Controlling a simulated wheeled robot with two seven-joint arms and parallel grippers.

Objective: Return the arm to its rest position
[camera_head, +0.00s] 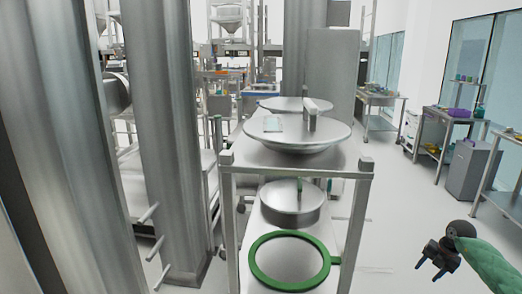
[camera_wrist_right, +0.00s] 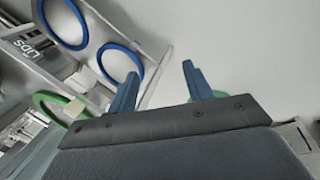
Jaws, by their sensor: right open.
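My right gripper (camera_head: 432,266) is at the lower right of the head view, at the end of a green arm. It is open with nothing between its fingers, apart from the rack and over the bare floor. In the right wrist view its two blue fingers (camera_wrist_right: 156,88) stand well apart, with pale floor behind them. My left gripper is in neither view.
The wrist view shows blue rings (camera_wrist_right: 122,44) on a rack. Steel columns (camera_head: 165,120) stand left. A grey cabinet (camera_head: 470,170) and side tables stand right.

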